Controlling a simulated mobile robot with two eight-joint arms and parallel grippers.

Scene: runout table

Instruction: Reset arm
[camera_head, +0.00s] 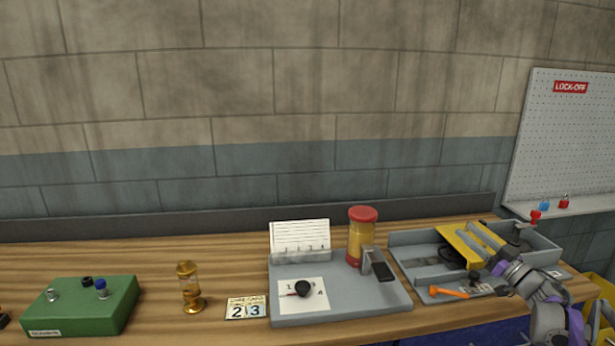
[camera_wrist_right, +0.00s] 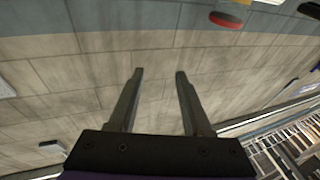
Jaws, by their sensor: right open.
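My right gripper (camera_head: 472,230) comes in from the lower right of the head view and reaches over the grey tray (camera_head: 408,240). Its two fingers overlap a yellow object (camera_head: 452,240) in that view; I cannot tell whether they touch it. In the right wrist view the gripper (camera_wrist_right: 159,72) is open, with its fingers apart and only wall visible between them. My left gripper is not in view.
A grey board (camera_head: 340,312) carries a card stand (camera_head: 300,238), a red-lidded amber jar (camera_head: 361,240) and a black knob (camera_head: 303,289). An orange tool (camera_head: 449,293) lies by the tray. A pegboard (camera_head: 565,140) stands right.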

